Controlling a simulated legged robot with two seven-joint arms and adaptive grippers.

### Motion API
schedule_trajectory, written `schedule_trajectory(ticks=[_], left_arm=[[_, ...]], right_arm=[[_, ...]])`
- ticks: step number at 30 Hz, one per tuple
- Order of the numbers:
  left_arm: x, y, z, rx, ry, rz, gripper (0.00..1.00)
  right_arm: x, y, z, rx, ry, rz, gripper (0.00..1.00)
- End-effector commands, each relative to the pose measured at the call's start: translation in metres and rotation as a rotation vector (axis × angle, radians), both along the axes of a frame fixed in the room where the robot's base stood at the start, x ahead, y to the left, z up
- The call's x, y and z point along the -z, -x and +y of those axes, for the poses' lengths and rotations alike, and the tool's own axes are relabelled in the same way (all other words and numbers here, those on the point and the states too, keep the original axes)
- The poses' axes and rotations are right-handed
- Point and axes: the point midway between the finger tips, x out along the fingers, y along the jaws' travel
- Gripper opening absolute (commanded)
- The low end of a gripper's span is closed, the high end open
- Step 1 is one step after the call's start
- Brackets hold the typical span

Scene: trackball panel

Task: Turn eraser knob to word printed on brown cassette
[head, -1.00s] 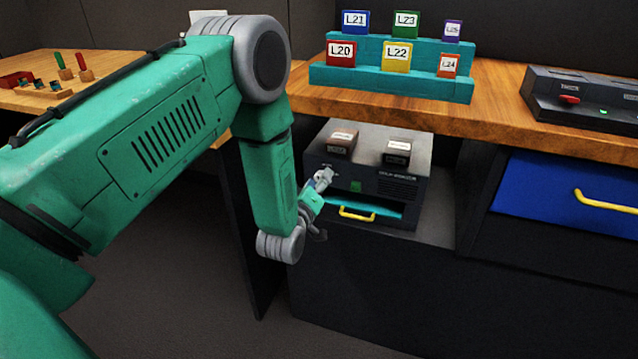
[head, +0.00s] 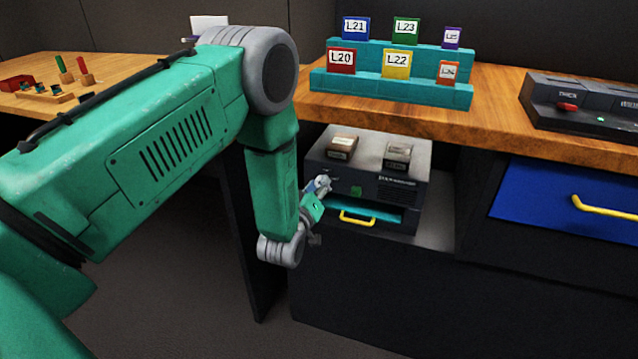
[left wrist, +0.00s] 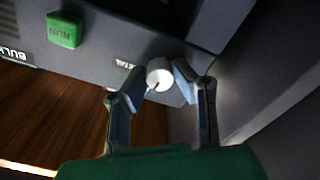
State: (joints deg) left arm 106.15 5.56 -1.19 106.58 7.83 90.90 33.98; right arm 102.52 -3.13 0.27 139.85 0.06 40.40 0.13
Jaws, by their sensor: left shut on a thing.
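My left gripper (head: 321,185) reaches the front of a dark box-shaped machine (head: 400,218) on the low shelf. In the left wrist view, its two fingers (left wrist: 158,82) are closed around a round white knob (left wrist: 159,75) with a dark pointer mark. Small print beside the knob is partly hidden; "...ETAL" shows. A brown cassette (head: 342,145) and a greyish cassette (head: 398,153) sit on top of the machine; their labels are too small to read. My right gripper is not in view.
A green RUN button (left wrist: 64,29) is near the knob. A yellow handle (head: 357,219) is below it on the machine. The wooden counter (head: 500,90) overhangs behind, with a teal rack (head: 420,92) of labelled blocks. A blue drawer (head: 560,195) is at right.

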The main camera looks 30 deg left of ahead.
Motion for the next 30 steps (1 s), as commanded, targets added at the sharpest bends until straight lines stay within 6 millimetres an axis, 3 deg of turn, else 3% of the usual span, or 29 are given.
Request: schedule_trajectory(ticks=[15,30], left_arm=[[0.003,0.003,-0.001,0.003,-0.405,0.110,0.00],[0.005,0.003,-0.001,0.002,-0.575,0.153,0.00]], right_arm=[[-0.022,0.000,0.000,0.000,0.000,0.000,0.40],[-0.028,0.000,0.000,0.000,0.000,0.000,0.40]])
